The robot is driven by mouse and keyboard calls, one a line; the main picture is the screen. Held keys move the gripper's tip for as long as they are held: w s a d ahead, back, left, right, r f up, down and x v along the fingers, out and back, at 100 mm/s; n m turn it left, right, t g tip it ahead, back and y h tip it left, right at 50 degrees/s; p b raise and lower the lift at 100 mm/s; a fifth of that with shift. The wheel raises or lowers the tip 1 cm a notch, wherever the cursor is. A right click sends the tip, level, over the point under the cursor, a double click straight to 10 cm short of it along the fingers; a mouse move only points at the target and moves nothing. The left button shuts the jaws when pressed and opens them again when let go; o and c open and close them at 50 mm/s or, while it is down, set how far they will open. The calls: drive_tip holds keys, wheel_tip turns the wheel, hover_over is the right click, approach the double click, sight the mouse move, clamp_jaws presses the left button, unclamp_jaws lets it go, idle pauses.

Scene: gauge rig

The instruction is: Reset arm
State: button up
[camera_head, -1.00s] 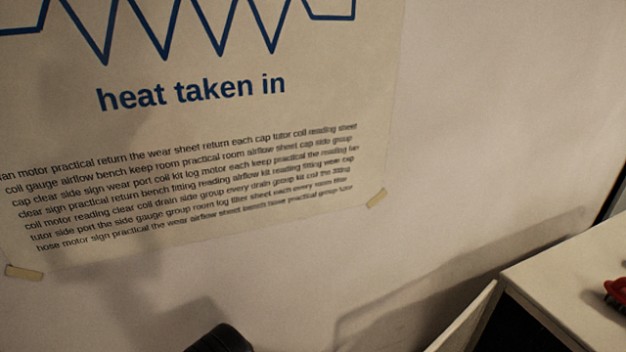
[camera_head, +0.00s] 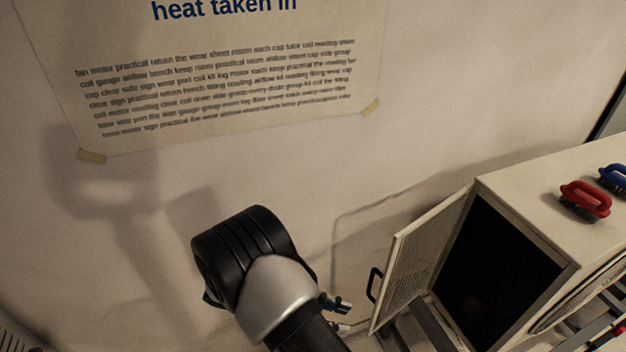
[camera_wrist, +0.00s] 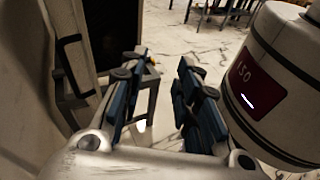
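My gripper (camera_wrist: 160,98) shows in the wrist view with its two blue-padded fingers apart and nothing between them. In the head view my arm rises at the bottom centre, and a small part of my gripper (camera_head: 338,303) shows beside it, left of the cabinet's open door. In the wrist view a white cylinder (camera_wrist: 285,75) with a dark red label is close to the right finger; I cannot tell whether they touch.
A cream cabinet (camera_head: 540,214) stands at the right with its vented door (camera_head: 415,262) swung open. A red-handled brush (camera_head: 585,200) and a blue-handled brush (camera_head: 613,177) lie on top. A poster (camera_head: 230,80) hangs on the bare wall behind.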

drive_tip(key=s+d+r+m+t+y, duration=0.3)
drive_tip(key=s+r+m+y, duration=0.3)
drive_tip(key=r, duration=0.5)
drive_tip(key=s+d+r+m+t+y, duration=0.4)
drive_tip(key=s+d+r+m+y, duration=0.2)
drive_tip(key=r+m+y, duration=0.3)
drive_tip(key=v, duration=0.3)
drive_tip(key=shift+d+r, duration=0.25)
drive_tip(key=shift+r, duration=0.15)
drive_tip(key=shift+w, duration=0.1)
